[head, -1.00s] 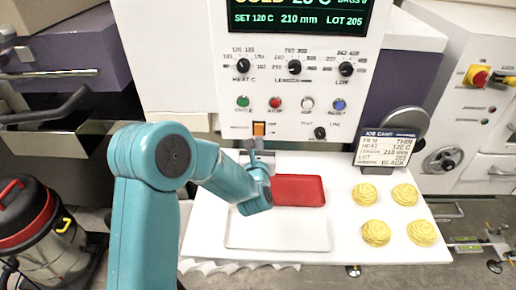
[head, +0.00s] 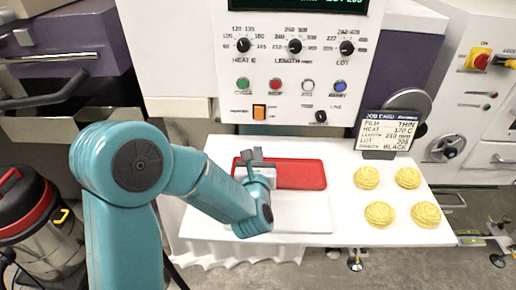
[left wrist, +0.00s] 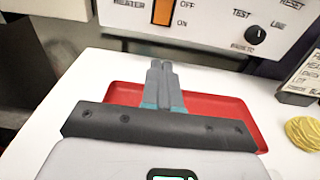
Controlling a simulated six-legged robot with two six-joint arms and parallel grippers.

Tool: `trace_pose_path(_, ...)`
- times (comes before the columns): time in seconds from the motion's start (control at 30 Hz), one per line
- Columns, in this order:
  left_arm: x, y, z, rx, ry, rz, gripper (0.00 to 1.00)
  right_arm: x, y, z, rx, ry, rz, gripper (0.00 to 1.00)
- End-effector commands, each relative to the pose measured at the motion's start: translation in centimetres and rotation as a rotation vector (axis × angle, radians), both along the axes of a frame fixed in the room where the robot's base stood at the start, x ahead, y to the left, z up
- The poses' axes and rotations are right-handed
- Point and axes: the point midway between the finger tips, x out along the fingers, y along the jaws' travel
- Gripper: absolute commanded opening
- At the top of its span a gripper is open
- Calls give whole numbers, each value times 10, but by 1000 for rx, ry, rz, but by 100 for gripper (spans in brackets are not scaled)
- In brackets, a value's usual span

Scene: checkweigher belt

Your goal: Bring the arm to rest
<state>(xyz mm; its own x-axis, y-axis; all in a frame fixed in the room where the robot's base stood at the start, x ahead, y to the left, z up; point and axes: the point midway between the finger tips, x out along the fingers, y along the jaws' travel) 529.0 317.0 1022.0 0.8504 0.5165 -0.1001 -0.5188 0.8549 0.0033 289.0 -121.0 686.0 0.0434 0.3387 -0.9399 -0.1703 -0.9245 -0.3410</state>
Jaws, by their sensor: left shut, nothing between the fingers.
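My left arm comes in from the left in the head view, and its gripper (head: 253,158) is over the left part of the red tray (head: 298,174). In the left wrist view the gripper (left wrist: 164,68) has its two fingers together with nothing between them. The red tray also shows there, behind and on both sides of the gripper (left wrist: 226,112). My right gripper is not in view.
The white table (head: 342,205) also bears a pale tray (head: 305,213), several yellow pasta nests (head: 380,214) and a job card (head: 388,136). The control panel (head: 292,70) with knobs, buttons and an orange heater switch (head: 259,112) rises behind. A red vacuum cleaner (head: 25,205) stands at left.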

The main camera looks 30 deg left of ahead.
Motion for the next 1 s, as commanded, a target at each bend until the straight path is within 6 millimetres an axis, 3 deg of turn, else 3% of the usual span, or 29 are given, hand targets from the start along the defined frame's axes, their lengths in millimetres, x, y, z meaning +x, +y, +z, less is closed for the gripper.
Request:
trace_pose_path(0.2, -16, -9, -3, -1, 1, 0, 0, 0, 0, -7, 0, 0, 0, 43)
trace_pose_path(0.77, -18, -10, -1, -1, 1, 0, 0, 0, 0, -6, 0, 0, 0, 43)
trace_pose_path(0.87, -18, -10, 11, 0, 0, 0, 0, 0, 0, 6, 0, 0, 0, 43)
trace_pose_path(1.0, -18, -10, 41, 0, 0, 0, 0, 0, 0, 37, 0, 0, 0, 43)
